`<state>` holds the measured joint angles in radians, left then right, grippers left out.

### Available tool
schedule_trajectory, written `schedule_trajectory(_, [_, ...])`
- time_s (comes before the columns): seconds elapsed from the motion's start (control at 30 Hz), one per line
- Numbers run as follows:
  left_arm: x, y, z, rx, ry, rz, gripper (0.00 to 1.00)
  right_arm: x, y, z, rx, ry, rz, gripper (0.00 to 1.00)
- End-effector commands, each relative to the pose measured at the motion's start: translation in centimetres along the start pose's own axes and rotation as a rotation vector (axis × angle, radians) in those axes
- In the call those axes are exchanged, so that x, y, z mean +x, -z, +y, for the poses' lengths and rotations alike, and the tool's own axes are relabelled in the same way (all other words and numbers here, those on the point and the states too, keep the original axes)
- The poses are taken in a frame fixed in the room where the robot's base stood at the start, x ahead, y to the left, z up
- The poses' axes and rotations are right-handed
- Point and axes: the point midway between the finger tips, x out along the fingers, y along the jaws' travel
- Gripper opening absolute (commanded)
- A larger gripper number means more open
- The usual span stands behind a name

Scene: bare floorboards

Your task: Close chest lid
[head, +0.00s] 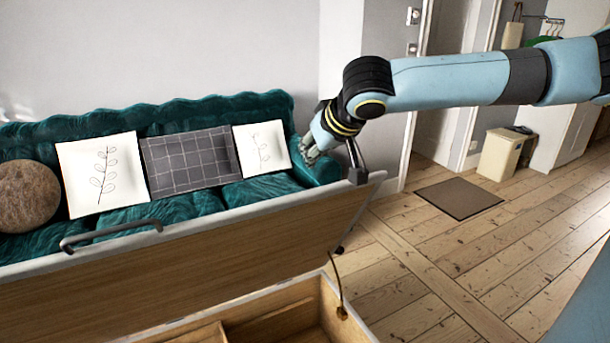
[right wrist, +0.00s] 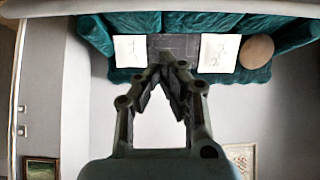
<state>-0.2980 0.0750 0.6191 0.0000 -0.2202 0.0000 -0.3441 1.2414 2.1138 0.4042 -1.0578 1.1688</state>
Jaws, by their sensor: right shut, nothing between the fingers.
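The wooden chest (head: 310,311) is at the bottom of the head view, with its inside showing. Its lid (head: 215,250) is raised and tilted open, with a pale rim and a grey handle (head: 110,237) on the upper edge. A thin cord or stay runs between lid and chest at the right. My right gripper (head: 311,153) is just past the lid's upper right corner, seemingly on its far side; contact cannot be told. Its fingers meet at the tips in the right wrist view (right wrist: 168,60), empty. My left gripper is out of view.
A teal sofa (head: 175,210) with cushions stands behind the lid. A dark doormat (head: 458,198) and a cream bin (head: 500,154) are at the right. Bare floorboards are open to the right of the chest.

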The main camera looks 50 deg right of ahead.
Motion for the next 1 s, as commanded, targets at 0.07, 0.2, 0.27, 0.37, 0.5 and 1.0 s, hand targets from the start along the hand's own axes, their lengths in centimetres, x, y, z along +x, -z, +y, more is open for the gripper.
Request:
schedule_trajectory(0.07, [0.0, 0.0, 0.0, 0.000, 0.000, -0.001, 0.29, 0.0, 1.4, 0.5, 0.020, -0.005, 0.017, 0.00])
schedule_trajectory(0.2, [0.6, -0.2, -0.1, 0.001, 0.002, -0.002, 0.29, 0.6, 2.1, 0.7, 0.042, -0.005, 0.027, 0.00])
schedule_trajectory(0.27, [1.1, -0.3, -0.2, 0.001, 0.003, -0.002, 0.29, 1.3, 2.0, 0.7, 0.045, -0.005, 0.028, 0.00])
schedule_trajectory(0.37, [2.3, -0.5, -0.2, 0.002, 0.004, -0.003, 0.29, 2.9, 1.9, 0.5, 0.047, -0.001, 0.026, 0.00])
schedule_trajectory(0.5, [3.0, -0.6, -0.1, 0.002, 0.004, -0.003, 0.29, 5.2, 2.0, 0.5, 0.047, 0.000, 0.026, 0.00])
schedule_trajectory(1.0, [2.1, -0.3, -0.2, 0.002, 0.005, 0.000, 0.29, 8.9, -0.5, 0.6, 0.031, -0.006, 0.022, 0.00])
